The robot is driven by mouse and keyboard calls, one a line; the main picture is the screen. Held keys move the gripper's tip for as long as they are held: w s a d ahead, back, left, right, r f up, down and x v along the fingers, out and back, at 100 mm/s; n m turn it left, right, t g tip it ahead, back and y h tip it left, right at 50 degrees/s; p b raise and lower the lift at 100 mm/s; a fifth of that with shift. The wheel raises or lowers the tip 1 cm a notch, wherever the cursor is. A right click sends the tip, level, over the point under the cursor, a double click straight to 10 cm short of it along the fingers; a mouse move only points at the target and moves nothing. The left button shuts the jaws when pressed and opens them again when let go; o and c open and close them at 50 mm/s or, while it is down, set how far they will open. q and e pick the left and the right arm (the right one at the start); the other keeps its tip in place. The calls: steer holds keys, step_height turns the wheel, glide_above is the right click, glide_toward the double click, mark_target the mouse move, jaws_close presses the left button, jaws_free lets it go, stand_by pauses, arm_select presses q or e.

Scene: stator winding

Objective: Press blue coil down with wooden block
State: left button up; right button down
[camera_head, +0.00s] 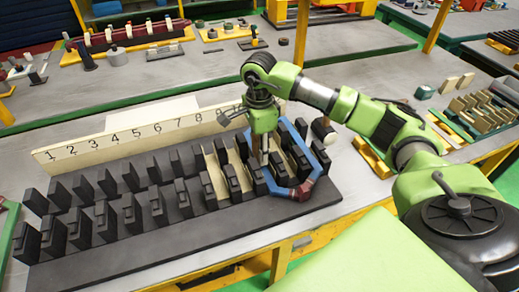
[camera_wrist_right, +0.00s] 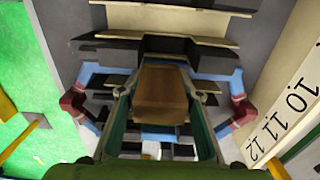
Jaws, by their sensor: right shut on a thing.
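The blue coil (camera_head: 321,160) is a blue ring with dark red wrapped parts. It lies around black stator teeth at the right end of the black stator base (camera_head: 120,248). In the right wrist view the coil (camera_wrist_right: 237,84) shows on both sides of the gripper. My right gripper (camera_head: 265,155) points down over the coil's left part. It is shut on the wooden block (camera_wrist_right: 162,92), a brown block held between the fingers. Whether the block touches the coil is hidden. My left gripper is not in view.
A cream number strip (camera_head: 110,145) stands behind the teeth. Several pale wooden strips sit in the slots beside the coil. The left teeth are free of coils.

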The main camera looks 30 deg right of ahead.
stand_by(0.3)
steer(key=shift+r+p, duration=3.5)
steer(key=shift+r, duration=2.35)
